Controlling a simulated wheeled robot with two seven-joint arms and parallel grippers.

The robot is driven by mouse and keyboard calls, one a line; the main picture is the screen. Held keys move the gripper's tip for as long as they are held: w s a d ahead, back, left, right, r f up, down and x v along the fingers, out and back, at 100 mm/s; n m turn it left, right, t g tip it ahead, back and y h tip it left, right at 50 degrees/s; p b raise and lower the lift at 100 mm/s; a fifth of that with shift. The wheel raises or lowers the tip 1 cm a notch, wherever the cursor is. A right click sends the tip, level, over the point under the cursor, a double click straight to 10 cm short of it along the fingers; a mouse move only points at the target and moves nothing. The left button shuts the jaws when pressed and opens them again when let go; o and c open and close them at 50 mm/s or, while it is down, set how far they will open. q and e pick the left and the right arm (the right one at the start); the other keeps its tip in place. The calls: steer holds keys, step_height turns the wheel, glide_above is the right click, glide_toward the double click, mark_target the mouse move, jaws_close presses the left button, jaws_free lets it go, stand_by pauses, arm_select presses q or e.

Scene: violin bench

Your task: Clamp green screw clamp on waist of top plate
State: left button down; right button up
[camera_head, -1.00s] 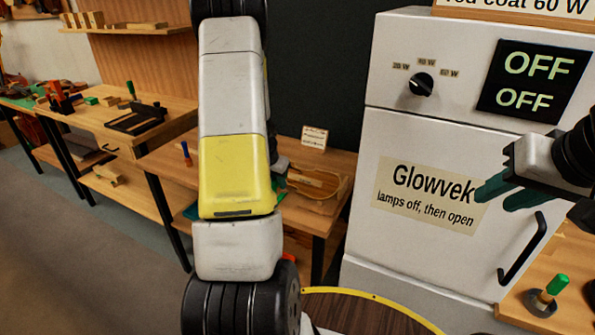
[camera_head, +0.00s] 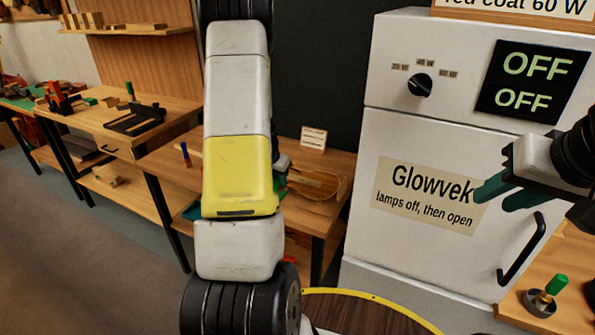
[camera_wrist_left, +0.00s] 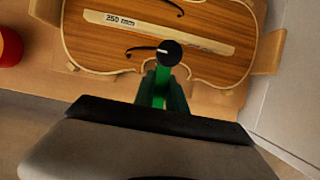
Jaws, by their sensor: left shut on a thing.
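The violin top plate (camera_wrist_left: 225,40) lies on the wooden bench in the left wrist view, with wooden blocks at its edge. It also shows in the head view (camera_head: 315,184), partly hidden behind my left arm. The green screw clamp (camera_wrist_left: 160,88) is held between the fingers of my left gripper (camera_wrist_left: 163,98). Its round black end (camera_wrist_left: 168,53) appears over the plate's near edge at the waist. I cannot tell whether it touches the plate.
The white cabinet (camera_head: 400,240) stands right of the bench. A label strip marked 250 mm (camera_wrist_left: 150,30) lies on the plate. A red round object (camera_wrist_left: 10,47) is at the left. A green-handled tool (camera_head: 545,293) stands on the right bench.

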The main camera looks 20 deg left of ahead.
arm_select(q)
steer(key=shift+w, duration=0.2)
steer(key=shift+w, duration=0.35)
steer(key=shift+w+d, duration=0.15)
steer(key=shift+w, duration=1.45)
steer(key=c, duration=1.3)
jaws_free()
steer(key=shift+v, duration=3.9)
